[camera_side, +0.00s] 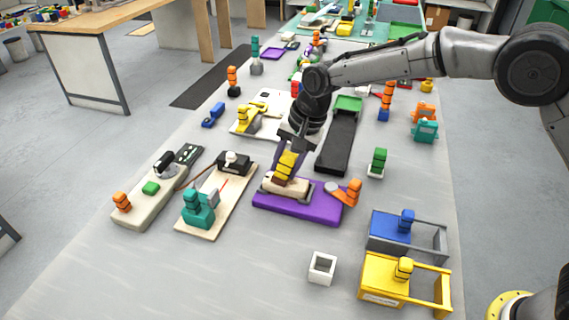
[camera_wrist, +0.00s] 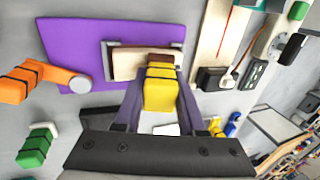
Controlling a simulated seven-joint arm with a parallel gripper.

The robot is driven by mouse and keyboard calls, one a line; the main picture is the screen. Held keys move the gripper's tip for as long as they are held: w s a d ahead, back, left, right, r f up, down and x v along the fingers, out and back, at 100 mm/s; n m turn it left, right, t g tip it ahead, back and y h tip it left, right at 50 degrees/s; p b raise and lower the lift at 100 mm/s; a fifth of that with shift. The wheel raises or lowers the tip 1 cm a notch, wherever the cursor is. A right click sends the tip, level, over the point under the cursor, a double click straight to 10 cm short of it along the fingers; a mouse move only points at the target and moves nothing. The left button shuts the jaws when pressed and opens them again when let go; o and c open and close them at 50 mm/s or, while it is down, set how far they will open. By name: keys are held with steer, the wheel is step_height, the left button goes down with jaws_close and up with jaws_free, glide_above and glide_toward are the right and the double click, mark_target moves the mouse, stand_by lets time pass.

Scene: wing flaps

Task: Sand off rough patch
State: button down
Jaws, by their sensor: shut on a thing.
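My gripper (camera_side: 288,162) is shut on a yellow block-shaped handle with dark bands (camera_side: 285,168); the handle also shows between the fingers in the wrist view (camera_wrist: 160,92). Below the handle is a pale wooden block (camera_side: 285,186), which sits in a grey holder on a purple board (camera_side: 295,208). The wooden block also shows in the wrist view (camera_wrist: 127,64), just beyond the handle. Whether the handle's tool touches the block, and any rough patch, I cannot make out. An orange-handled tool with a round grey disc (camera_side: 352,191) lies at the board's right end.
A beige board with a teal clamp-like piece (camera_side: 198,208) stands left of the purple board. A green-handled block (camera_side: 377,161) stands to the right. Blue (camera_side: 388,231) and yellow (camera_side: 385,277) drawer-like boxes and a white hollow square (camera_side: 322,268) are in front. The front-left table is clear.

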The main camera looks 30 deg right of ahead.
steer(key=shift+s+d, duration=1)
steer(key=shift+d, duration=0.05)
steer(key=shift+s+d+f, duration=0.1)
stand_by(0.5)
steer(key=shift+s+d, duration=0.35)
steer(key=shift+w+a, duration=0.85)
steer(key=shift+a, duration=0.05)
steer(key=shift+s+d, duration=0.85)
steer(key=shift+d, duration=0.05)
steer(key=shift+w+a, duration=0.45)
stand_by(0.4)
steer(key=shift+r, duration=3.6)
